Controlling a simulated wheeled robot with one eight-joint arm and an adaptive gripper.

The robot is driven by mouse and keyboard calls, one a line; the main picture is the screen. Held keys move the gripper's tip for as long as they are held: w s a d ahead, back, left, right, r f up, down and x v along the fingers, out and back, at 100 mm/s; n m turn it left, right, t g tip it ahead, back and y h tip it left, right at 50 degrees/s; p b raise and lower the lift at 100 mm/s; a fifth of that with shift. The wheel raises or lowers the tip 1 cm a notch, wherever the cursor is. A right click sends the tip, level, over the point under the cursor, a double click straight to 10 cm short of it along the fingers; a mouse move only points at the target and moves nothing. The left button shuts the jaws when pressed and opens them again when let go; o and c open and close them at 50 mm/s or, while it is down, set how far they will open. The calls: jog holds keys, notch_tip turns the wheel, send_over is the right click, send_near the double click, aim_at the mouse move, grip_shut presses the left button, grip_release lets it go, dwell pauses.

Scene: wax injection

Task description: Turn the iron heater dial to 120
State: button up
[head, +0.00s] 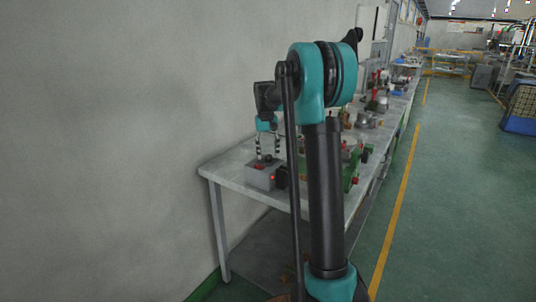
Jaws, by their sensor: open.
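A small grey box (260,178) stands near the close end of the long table. It looks like the iron heater, but its markings are too small to read. A red part (261,165) shows on its top, and a dark part with a small red light (281,178) is at its right side. I cannot tell which part is the dial or where it points. My gripper (268,156) hangs fingers down just above the box, open, with nothing seen between its fingers. Whether it touches the box is not clear.
The long table (231,168) runs along the plain wall. Several red, green and metal devices (353,165) stand farther along it, partly behind my arm. The green floor (440,180) to the right, past a yellow line, is clear.

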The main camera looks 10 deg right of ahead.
aim_at(267, 155)
notch_tip(267, 155, up, 11)
jog(key=shift+a+r, duration=0.2)
jog(key=shift+a, duration=0.1)
jog(key=s+f+t, duration=0.2)
jog(key=s+f, duration=1.1)
jog(key=s, duration=0.5)
jog(key=s+f+t, duration=0.2)
jog(key=s+f, duration=1.1)
jog(key=s, duration=0.4)
jog(key=shift+s+f+n+y, duration=0.15)
jog(key=shift+s+n+y, duration=0.15)
jog(key=shift+s+n, duration=0.1)
